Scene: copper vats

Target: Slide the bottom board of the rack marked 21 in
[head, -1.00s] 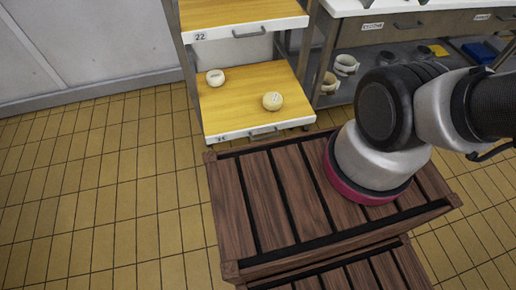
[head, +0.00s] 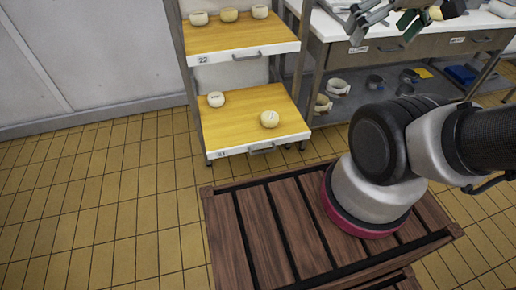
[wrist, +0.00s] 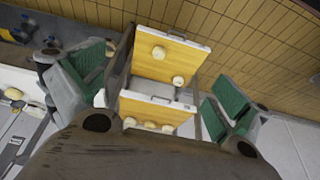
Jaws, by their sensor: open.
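The rack's bottom board (head: 243,118) is yellow wood with a white front edge and a metal handle (head: 262,149). Its label (head: 221,154) is small and looks like 21. Two pale round pieces (head: 216,99) (head: 269,118) lie on it. It also shows in the wrist view (wrist: 165,68), where it sticks out past the front of the board above. That upper board (head: 235,37) is marked 22. My gripper (head: 392,22) is open and empty at the upper right, apart from the rack. In the wrist view its green-padded fingers (wrist: 158,80) stand wide apart.
Several pale pieces (head: 229,15) stand on the upper board. Right of the rack is a white-topped bench (head: 335,27) with drawers and a lower shelf (head: 350,103) holding cups. Rack posts (head: 188,80) flank the boards. The tiled floor (head: 100,190) at left is clear.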

